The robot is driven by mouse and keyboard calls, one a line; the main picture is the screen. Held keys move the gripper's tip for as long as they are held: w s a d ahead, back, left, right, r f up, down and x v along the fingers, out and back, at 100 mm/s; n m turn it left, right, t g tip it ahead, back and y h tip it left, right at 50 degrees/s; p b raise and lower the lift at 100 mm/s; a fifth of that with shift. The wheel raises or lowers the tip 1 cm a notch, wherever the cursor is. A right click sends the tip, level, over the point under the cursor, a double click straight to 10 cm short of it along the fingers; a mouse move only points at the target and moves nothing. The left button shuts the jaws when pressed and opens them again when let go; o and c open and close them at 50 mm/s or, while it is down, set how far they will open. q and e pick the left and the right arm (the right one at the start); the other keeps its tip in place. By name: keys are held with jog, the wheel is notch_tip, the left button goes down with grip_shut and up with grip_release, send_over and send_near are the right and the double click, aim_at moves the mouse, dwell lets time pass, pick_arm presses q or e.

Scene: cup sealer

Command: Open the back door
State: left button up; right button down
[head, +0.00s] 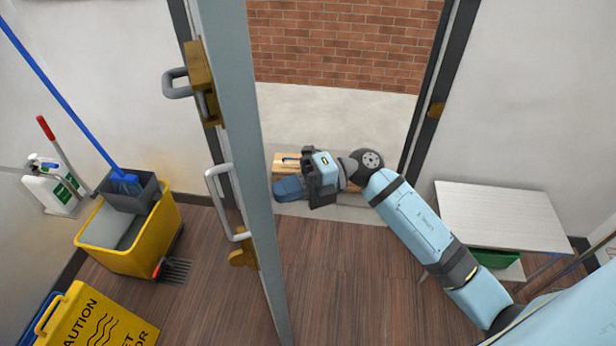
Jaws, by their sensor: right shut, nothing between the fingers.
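The back door (243,150) stands open, swung inward and seen nearly edge-on left of the doorway. A brass lock plate with a grey handle (178,82) sits high on it, and a long grey pull handle (217,200) is lower down. My right arm reaches from the lower right into the doorway. Its gripper (285,180) is shut and empty, beside the door's right face; I cannot tell whether it touches the door. The fingertips are hard to make out. My left gripper is out of view.
Outside are a pale floor, a brick wall (345,45) and a wooden item (290,160) partly hidden by my gripper. A yellow mop bucket (140,240) and caution sign (95,320) stand left. A small table (500,215) stands right of the doorway.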

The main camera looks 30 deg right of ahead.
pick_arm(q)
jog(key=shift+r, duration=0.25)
pick_arm(e)
jog(key=shift+a, duration=0.45)
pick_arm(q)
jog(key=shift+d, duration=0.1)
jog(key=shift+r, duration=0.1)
